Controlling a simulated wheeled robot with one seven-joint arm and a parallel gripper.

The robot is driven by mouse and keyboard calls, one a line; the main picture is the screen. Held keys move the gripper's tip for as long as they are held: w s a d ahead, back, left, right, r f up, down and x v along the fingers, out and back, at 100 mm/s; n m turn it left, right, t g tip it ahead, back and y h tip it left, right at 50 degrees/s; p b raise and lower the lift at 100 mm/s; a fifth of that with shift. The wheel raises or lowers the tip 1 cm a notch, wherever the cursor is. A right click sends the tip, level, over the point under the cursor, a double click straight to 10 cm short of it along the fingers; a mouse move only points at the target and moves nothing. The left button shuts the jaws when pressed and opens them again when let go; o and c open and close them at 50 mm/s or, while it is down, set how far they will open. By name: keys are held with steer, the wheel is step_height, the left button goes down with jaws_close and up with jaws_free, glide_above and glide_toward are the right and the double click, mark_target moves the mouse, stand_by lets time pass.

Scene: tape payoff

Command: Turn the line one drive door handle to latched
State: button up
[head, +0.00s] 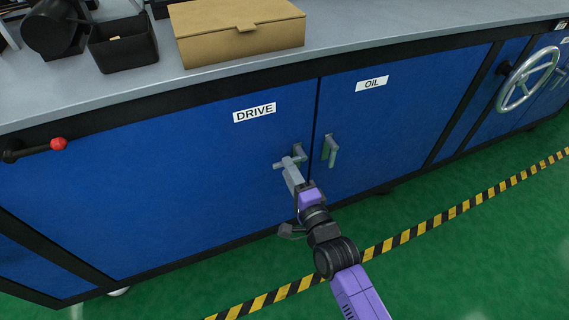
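The blue drive door (150,180) carries a white label reading DRIVE (254,112). Its grey handle (298,151) is near the door's right edge, partly hidden by my gripper. My gripper (289,165) reaches up from the lower right, with its grey end at the handle. I cannot tell whether its fingers are closed on the handle or only beside it. The handle's exact angle is also hard to make out.
The oil door (400,120) to the right has its own upright grey handle (330,150) close by. A red-knobbed lever (58,144) is at far left and a handwheel (528,80) at far right. A cardboard box (238,35) and black bin (124,46) sit on the bench top.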

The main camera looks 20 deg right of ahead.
steer(key=shift+w, duration=1.7)
jaws_close()
